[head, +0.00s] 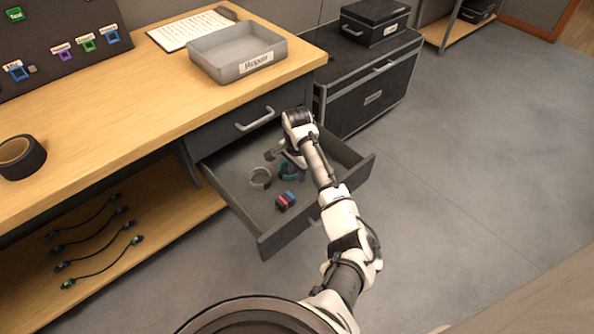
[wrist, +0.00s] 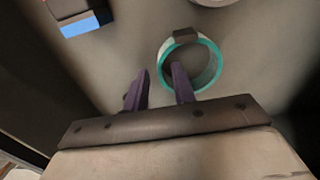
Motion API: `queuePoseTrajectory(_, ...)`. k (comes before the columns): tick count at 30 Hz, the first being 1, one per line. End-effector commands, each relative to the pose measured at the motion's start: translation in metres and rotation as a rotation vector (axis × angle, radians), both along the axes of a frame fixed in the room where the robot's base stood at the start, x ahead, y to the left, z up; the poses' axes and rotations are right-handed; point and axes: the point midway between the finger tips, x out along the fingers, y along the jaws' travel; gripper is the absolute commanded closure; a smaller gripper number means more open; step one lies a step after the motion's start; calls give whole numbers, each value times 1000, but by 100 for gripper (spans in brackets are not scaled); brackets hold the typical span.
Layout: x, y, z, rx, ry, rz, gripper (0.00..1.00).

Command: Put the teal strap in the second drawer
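The teal strap (head: 287,171) is a ring with a dark clasp, lying inside the open lower drawer (head: 240,207). In the wrist view the teal strap (wrist: 216,62) lies on the drawer floor. My gripper (head: 283,160) is down in the drawer, partly covering the strap in the head view. The upper drawer (head: 234,126) is shut.
A grey ring (head: 260,178) and a red and blue item (head: 286,202) also lie in the open drawer. A grey tray (head: 237,52) stands on the wooden desk above. A dark case (head: 368,97) stands right of the drawers. The floor at right is clear.

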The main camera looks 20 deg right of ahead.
Motion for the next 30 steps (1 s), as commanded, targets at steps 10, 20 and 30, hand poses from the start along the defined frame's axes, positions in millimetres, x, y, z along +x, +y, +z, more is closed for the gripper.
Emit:
queuePoseTrajectory(10, 1, 1, 35, 0, -4, 2, 74)
queuePoseTrajectory(20, 1, 1, 103, 0, -2, 1, 74)
queuePoseTrajectory(30, 0, 0, 124, 1, 0, 0, 74)
